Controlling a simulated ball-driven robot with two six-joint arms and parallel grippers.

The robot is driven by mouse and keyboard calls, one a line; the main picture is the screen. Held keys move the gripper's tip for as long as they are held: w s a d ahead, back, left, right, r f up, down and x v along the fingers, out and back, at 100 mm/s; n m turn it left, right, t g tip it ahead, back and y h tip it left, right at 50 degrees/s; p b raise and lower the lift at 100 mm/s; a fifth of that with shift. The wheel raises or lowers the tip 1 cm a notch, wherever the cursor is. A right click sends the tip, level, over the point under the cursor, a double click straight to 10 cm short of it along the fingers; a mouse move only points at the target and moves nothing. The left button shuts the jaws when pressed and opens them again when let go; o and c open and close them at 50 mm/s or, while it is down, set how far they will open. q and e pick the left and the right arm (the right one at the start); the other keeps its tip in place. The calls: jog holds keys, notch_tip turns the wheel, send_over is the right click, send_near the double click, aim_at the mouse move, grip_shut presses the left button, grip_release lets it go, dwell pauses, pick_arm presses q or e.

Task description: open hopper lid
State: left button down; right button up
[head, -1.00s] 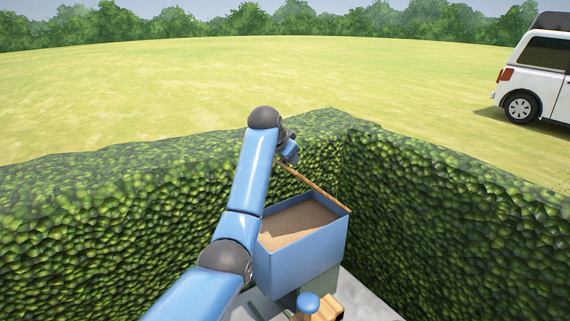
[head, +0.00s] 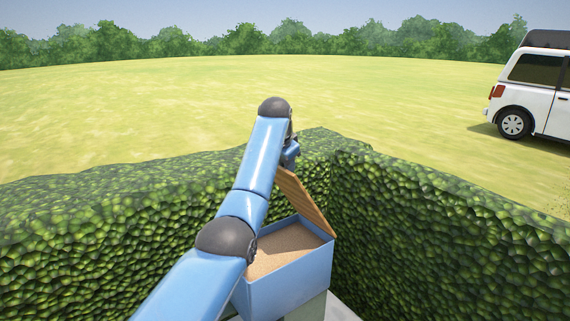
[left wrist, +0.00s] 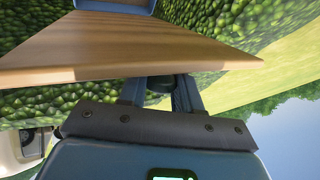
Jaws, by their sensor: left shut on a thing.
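The hopper (head: 300,283) is a blue box filled with tan grain (head: 283,250), in the lower middle of the head view. Its wooden lid (head: 306,203) stands raised and tilted at the back right side, so the grain shows. The lid fills much of the left wrist view (left wrist: 130,45), its edge close to the jaws. My left gripper (head: 291,152) is at the lid's upper end, mostly hidden behind my arm. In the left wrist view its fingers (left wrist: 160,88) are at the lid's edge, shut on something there. My right gripper is not in view.
A tall green hedge (head: 430,240) forms a corner close behind and right of the hopper. Open grass (head: 150,100) lies beyond it. A white car (head: 535,88) stands far right. A strip of grey ground shows beside the hopper.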

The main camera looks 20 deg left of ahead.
pick_arm(q)
jog(key=c, duration=0.9)
grip_release()
jog(key=shift+o, duration=0.2)
jog(key=shift+s+r+b, duration=0.35)
jog(key=shift+r+b, duration=0.05)
jog(key=shift+b, duration=0.1)
jog(key=b+v, duration=0.3)
jog(key=v, duration=0.5)
jog(key=shift+b+v, duration=0.45)
jog(key=shift+v, duration=0.4)
